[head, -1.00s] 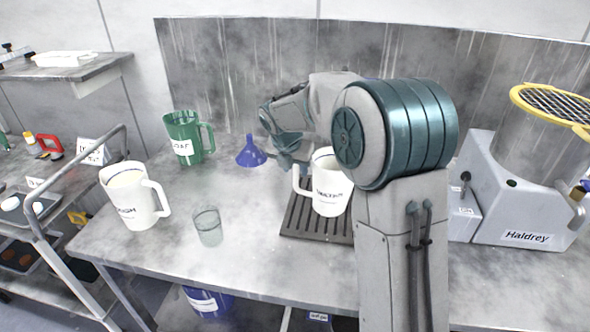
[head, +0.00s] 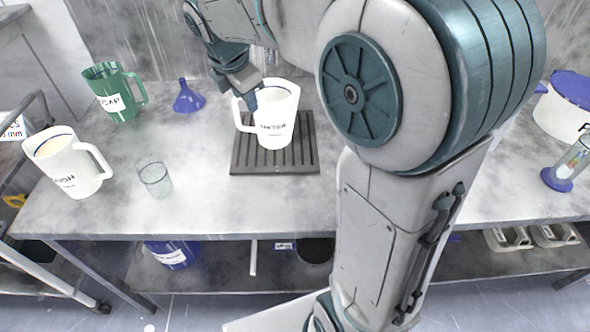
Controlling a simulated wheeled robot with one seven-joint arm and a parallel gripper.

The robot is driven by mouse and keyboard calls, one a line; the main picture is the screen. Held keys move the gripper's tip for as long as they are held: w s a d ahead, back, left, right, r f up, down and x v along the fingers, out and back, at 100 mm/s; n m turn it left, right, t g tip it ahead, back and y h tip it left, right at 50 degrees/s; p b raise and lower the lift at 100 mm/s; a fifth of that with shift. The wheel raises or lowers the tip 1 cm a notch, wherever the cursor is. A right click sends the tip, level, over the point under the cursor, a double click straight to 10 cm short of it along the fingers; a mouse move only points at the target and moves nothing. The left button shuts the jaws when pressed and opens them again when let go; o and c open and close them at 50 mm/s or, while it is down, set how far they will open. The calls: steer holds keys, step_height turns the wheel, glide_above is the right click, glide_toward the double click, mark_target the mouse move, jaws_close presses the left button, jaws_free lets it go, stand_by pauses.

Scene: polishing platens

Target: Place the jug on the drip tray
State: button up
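The jug (head: 275,115) is white with dark lettering and appears upright. It appears to stand near the middle of the dark slatted drip tray (head: 240,163); whether its base touches the slats is hard to tell. Its handle points left. My gripper (head: 246,95) comes down from the upper left to the top of the handle, with a dark finger in front of the handle and the jug's left side. The far finger is hidden, so I cannot see whether they close on the handle.
Another white jug (head: 66,164), a clear beaker (head: 155,180), a green jug (head: 114,92) and a blue funnel (head: 187,97) stand left on the metal bench. My arm covers much of the right side. A blue-lidded tub (head: 564,107) shows at far right.

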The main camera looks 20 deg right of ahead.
steer(key=s+d+f+m+y, duration=0.1)
steer(key=s+d+f+m, duration=0.1)
steer(key=s+m, duration=0.8)
steer(key=s+d+f+m+y, duration=0.1)
steer(key=s+d+f+m, duration=0.2)
steer(key=s+m, duration=0.8)
step_height(320, 180, down, 2)
steer(key=shift+s+f+m+g, duration=0.15)
steer(key=shift+m+g, duration=0.15)
steer(key=shift+m, duration=0.4)
